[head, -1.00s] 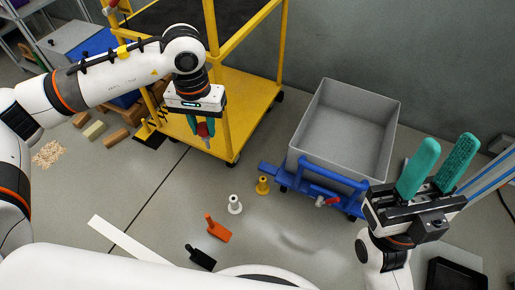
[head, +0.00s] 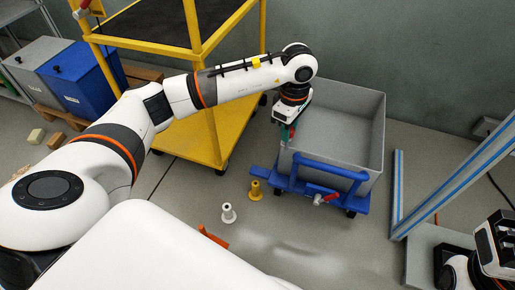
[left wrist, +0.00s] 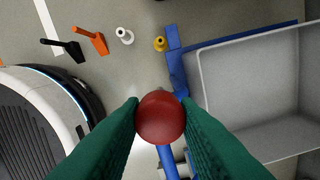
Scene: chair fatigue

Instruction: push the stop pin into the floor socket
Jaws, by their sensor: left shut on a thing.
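My left gripper (head: 287,136) is shut on a round red knob, which I take to be the top of the stop pin (left wrist: 160,117). In the left wrist view the knob sits between the two green fingers (left wrist: 160,125), and whatever is below it is hidden. In the head view this gripper is over the near left edge of the grey bin. A white flanged piece (head: 228,213) and a yellow one (head: 255,190) stand upright on the floor, apart from the gripper. I cannot tell whether either is the floor socket.
The grey bin (head: 375,130) sits on a blue cart (head: 325,170) with a red-handled part (head: 326,198). A yellow trolley (head: 213,115) stands to the left. An orange piece (head: 212,237) lies near my body. A blue-striped metal frame (head: 455,190) stands at right.

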